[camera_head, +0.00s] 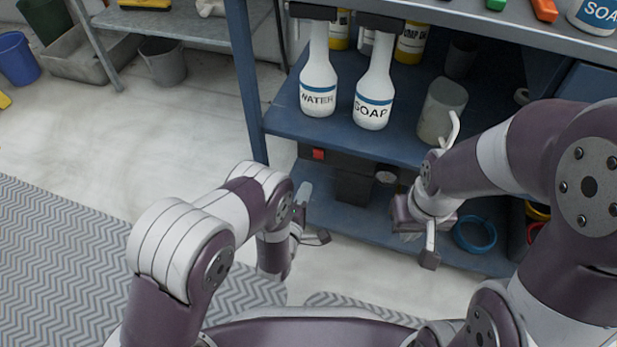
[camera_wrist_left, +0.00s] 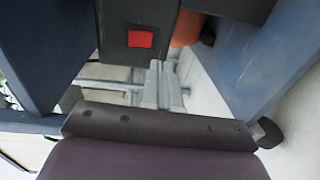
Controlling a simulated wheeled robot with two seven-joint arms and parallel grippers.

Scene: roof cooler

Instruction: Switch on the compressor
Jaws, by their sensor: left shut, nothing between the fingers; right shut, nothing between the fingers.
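The compressor (camera_head: 352,184) is a dark unit under the middle shelf of the blue rack, partly shadowed. Its red switch (camera_head: 318,154) is on the front of a black box at its left end. The switch also shows as a red rectangle in the left wrist view (camera_wrist_left: 140,38). My left gripper (camera_head: 304,188) is shut and empty, just below and left of the switch in the head view. In the left wrist view its pale fingers (camera_wrist_left: 160,84) appear below the switch; contact cannot be seen. My right gripper (camera_head: 409,233) is shut and empty, right of the compressor.
A blue ring (camera_head: 475,235) lies on the bottom shelf. The rack's blue post (camera_head: 245,85) borders open floor (camera_head: 170,150) at left.

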